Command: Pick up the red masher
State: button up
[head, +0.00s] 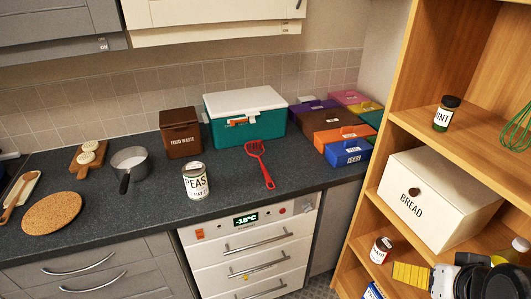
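The red masher (262,165) lies on the dark countertop (225,205), right of centre. Its flat slotted head points toward the teal cool box, and its handle runs toward the front edge of the counter. Nothing covers it. My gripper (470,281) is at the bottom right corner, partly cut off by the frame, in front of the wooden shelf and well away from the masher. I cannot tell whether its fingers are open or shut.
The teal cool box (245,108) and brown food waste bin (180,133) stand behind; coloured boxes (343,141) are to the right. The wooden shelf (385,130) holds a BREAD box (432,205). Counter around the masher's handle is clear.

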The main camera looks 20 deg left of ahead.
aim_at(269, 180)
jog(key=i+j+u, duration=0.65)
jog(key=u, duration=0.15)
jog(key=i+j+u, duration=0.4)
jog(key=l, duration=0.1)
